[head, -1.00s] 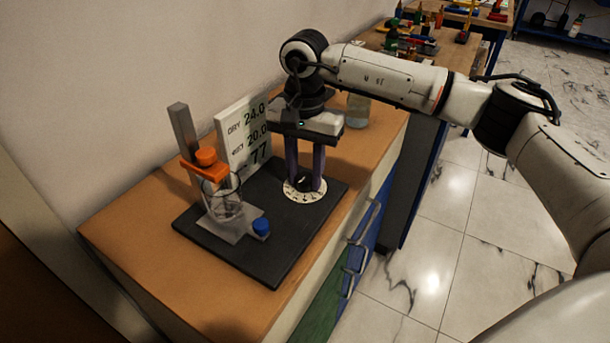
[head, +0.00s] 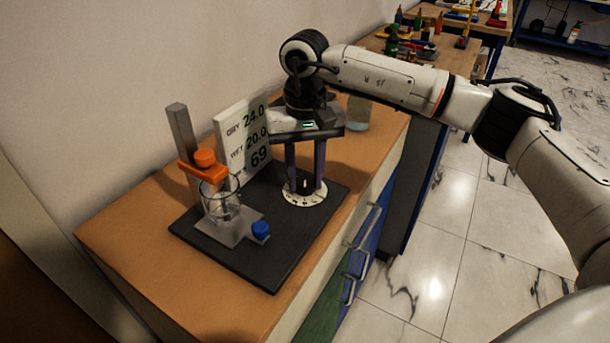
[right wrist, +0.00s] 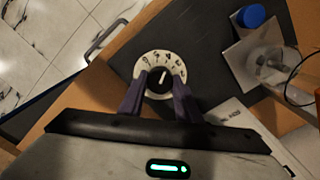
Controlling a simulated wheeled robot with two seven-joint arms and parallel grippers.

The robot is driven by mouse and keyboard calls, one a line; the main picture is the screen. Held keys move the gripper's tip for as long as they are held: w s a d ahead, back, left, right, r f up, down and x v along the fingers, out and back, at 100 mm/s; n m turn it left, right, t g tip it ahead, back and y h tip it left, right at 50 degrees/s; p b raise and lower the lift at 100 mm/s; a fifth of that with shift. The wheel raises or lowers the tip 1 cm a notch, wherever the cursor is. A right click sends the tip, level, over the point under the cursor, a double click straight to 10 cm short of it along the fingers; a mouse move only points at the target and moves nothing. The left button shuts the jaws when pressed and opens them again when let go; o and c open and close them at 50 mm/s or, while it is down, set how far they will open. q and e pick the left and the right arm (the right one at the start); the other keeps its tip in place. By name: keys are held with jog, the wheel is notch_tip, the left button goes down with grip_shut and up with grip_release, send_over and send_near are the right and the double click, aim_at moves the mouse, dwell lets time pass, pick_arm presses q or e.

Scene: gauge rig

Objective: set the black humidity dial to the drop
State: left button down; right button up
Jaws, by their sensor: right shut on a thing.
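The black humidity dial (right wrist: 157,87) is a small knob with a white pointer, in the middle of a white scale disc (head: 303,199). In the right wrist view the pointer aims up and slightly right, at the disc's marks. These marks are too small to read surely, and I cannot tell which is the drop. My right gripper (head: 305,186) points straight down with its two dark fingers on either side of the knob, shut on it. A white display card (head: 243,140) behind reads DRY 24.0, WET 20.0 and 69. My left gripper is not in view.
The disc sits on a black board (head: 255,268) on a wooden cabinet top (head: 125,245). Left of it stand a glass beaker (head: 220,207), an orange clamp (head: 204,165) on a grey post and a blue knob (head: 260,230). A pale bottle (head: 358,113) stands behind my gripper.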

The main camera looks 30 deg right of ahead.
aim_at(305, 180)
jog(key=shift+r, duration=0.15)
jog(key=o, duration=1.1)
jog(key=shift+c, duration=0.2)
notch_tip(305, 180, up, 10)
